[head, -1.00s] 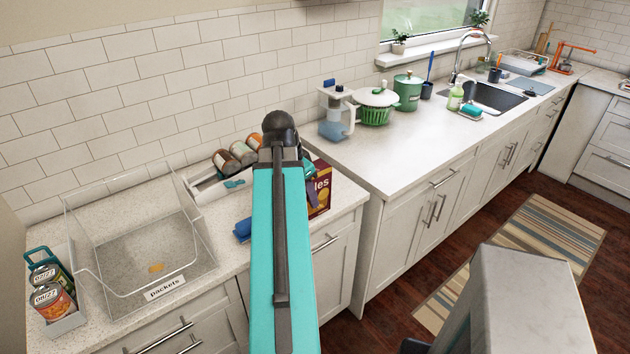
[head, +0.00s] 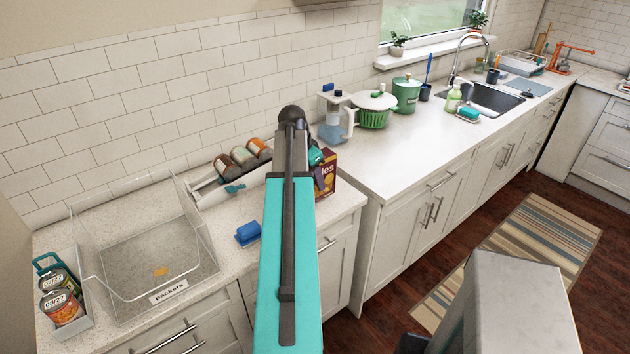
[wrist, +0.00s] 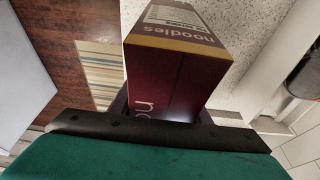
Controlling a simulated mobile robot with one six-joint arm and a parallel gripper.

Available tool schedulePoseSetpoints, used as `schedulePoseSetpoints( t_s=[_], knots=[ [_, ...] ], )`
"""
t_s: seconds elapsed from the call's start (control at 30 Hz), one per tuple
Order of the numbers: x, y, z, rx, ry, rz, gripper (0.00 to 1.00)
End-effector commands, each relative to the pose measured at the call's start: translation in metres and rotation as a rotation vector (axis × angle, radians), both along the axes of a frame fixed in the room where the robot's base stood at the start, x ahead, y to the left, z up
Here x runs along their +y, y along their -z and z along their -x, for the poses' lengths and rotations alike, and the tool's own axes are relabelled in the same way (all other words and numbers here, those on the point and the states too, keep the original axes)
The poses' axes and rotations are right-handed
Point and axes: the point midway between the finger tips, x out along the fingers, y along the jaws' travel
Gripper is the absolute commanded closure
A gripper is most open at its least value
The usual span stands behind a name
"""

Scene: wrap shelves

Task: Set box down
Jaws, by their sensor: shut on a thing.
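A dark red noodles box (head: 326,172) shows just right of my arm in the head view, near the right end of the speckled counter (head: 338,204). In the wrist view the noodles box (wrist: 172,62) sits in front of my gripper (wrist: 160,118), its printed top edge away from the palm. My gripper is shut on the box. In the head view my arm hides most of the gripper and the left part of the box. I cannot tell whether the box touches the counter.
A clear bin labelled packets (head: 150,262) stands at left, beside a tray of cans (head: 64,302). A rack with jars (head: 232,168) lies along the wall. A blue object (head: 248,232) lies left of my arm. A white pitcher (head: 335,120) and green colander (head: 373,110) stand on the counter beyond.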

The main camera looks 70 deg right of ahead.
Motion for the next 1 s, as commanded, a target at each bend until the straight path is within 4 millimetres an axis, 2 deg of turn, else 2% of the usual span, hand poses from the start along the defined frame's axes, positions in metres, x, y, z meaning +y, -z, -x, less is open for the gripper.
schedulePoseSetpoints(
  t_s=[0.1, 0.23, 0.67, 1.0],
  knots=[
    [-0.013, -0.001, -0.002, 0.001, 0.001, 0.000, 0.90],
    [-0.018, 0.001, -0.002, 0.001, 0.001, 0.000, 0.90],
    [-0.018, 0.002, -0.002, 0.001, 0.001, 0.000, 0.90],
    [-0.017, 0.024, -0.002, 0.002, 0.001, -0.001, 0.90]
  ],
)
